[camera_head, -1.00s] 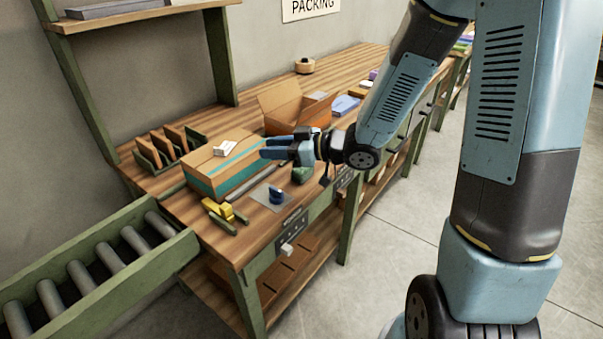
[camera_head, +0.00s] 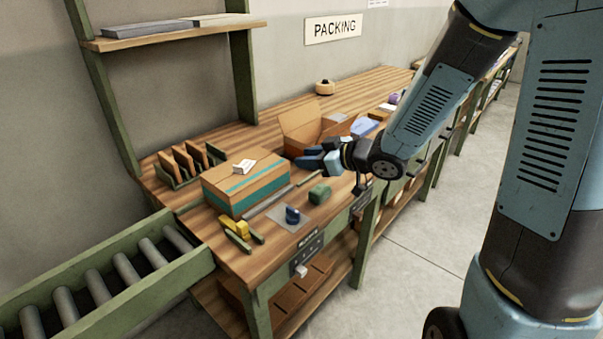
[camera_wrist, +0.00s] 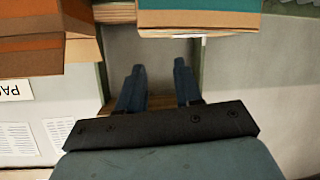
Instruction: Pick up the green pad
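A small dark green block (camera_head: 319,193), which may be the green pad, lies on the wooden bench in the head view. It is right of the taped carton and behind the blue stamp. My gripper (camera_head: 308,160) is above the bench, beyond the block, with its fingers pointing left. In the wrist view my gripper (camera_wrist: 158,82) has two dark blue fingers spread apart with nothing between them. I cannot make out the green block in the wrist view.
A closed carton (camera_head: 245,188) with teal tape stands left of my gripper. An open carton (camera_head: 300,125) stands behind it. A roller conveyor (camera_head: 110,275) adjoins the bench.

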